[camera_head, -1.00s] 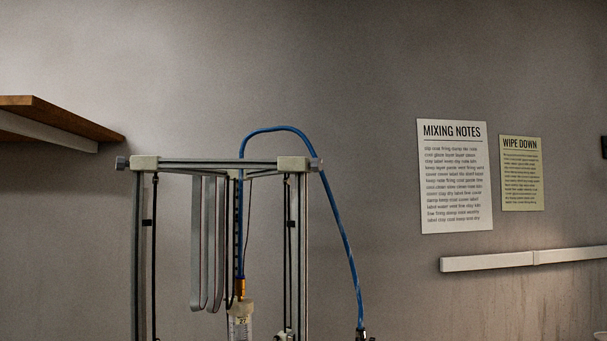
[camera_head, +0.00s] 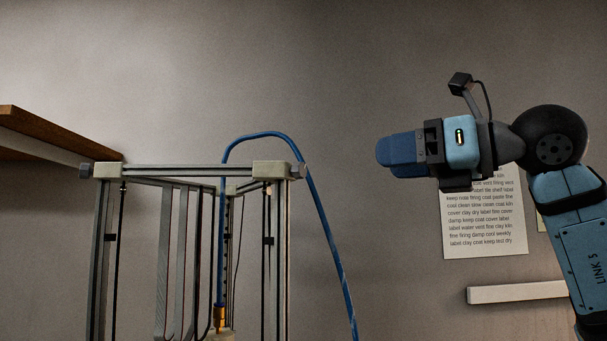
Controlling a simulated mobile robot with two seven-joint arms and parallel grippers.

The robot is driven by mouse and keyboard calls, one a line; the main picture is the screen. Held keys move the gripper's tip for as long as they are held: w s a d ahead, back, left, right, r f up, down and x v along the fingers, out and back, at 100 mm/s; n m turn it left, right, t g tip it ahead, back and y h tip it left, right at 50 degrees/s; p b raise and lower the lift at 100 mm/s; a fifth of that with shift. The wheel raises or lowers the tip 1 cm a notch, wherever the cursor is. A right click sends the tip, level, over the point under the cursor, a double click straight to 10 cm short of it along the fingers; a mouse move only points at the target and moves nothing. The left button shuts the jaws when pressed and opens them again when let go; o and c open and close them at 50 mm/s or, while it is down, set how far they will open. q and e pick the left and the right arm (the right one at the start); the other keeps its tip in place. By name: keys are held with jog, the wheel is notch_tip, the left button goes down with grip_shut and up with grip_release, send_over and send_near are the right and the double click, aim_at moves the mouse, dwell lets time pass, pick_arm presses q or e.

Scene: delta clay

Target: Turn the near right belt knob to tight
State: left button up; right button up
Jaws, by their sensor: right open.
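A tall delta printer frame (camera_head: 180,172) stands at the left, its lower part cut off by the picture's bottom edge. My right gripper (camera_head: 382,153) comes in from the right, with blue fingers pointing left toward the frame. It is open and empty, to the right of the near right knob and a little higher in the picture, clearly apart from it. My left gripper is out of view.
A blue tube (camera_head: 317,210) arches over the frame and hangs down just right of the near right corner. A wooden shelf (camera_head: 50,134) is at the far left. A paper sheet (camera_head: 484,225) on the wall is partly hidden by my arm. A pale wall rail (camera_head: 515,292) runs below it.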

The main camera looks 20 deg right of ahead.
aim_at(303, 170)
jog(key=p+x, duration=0.3)
jog(key=x, duration=1.1)
jog(key=shift+s+a+p, duration=0.1)
jog(key=shift+s+p, duration=0.05)
jog(key=shift+p, duration=0.15)
jog(key=c, duration=0.9)
